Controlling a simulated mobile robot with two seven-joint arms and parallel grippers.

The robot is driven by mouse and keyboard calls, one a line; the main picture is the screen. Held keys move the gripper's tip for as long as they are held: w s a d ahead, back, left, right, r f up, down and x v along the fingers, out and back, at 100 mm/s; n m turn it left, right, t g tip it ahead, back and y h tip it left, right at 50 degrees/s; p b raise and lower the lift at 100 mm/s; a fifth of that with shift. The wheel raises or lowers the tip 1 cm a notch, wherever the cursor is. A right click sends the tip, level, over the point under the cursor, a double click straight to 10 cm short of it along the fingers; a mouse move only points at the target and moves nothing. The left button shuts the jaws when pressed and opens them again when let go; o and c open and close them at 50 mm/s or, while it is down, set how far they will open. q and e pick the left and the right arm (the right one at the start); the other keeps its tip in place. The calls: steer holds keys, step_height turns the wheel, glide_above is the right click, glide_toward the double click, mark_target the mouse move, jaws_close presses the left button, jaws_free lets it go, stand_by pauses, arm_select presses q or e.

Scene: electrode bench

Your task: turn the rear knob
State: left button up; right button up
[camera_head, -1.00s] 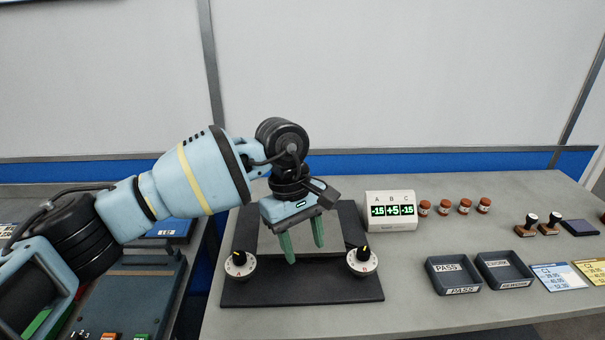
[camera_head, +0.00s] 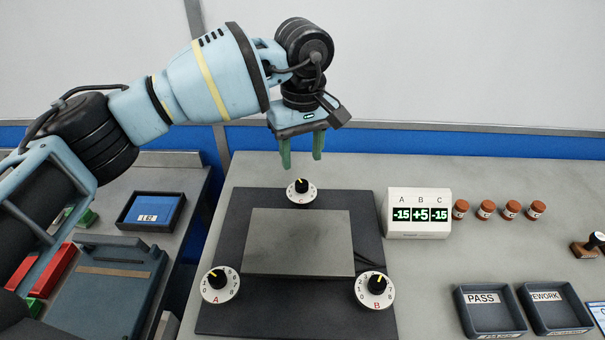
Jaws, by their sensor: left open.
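The rear knob (camera_head: 301,190) is a black knob with a yellow mark on a white dial, at the back edge of the dark base plate (camera_head: 215,305). My left gripper (camera_head: 302,162) is open, with its two green fingers pointing down above and slightly behind the rear knob in the picture. Nothing is between the fingers. Two more knobs stand at the front: knob A (camera_head: 218,282) at the left and knob B (camera_head: 377,287) at the right. A raised grey plate (camera_head: 298,243) lies between them. A display (camera_head: 419,214) reads A -15, B +5, C -15. My right gripper is not seen.
Several small brown jars (camera_head: 485,210) stand right of the display. A PASS tray (camera_head: 489,310) and a REWORK tray (camera_head: 554,306) lie at the front right. A cable runs near knob B.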

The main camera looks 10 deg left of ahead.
mark_target(302, 183)
arm_select(q)
step_height(302, 183, down, 6)
steer(key=shift+f, duration=0.5)
steer(key=shift+w, duration=0.1)
steer(key=c, duration=0.9)
steer(key=shift+c, duration=0.5)
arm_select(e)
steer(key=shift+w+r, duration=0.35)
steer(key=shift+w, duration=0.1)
arm_select(q)
steer(key=shift+n+p, duration=0.3)
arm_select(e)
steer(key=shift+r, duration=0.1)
arm_select(q)
steer(key=shift+r+n+p, duration=0.1)
steer(key=shift+n+p, duration=0.25)
steer(key=shift+n, duration=0.85)
steer(key=shift+n+p, duration=0.35)
steer(key=shift+n, duration=1.05)
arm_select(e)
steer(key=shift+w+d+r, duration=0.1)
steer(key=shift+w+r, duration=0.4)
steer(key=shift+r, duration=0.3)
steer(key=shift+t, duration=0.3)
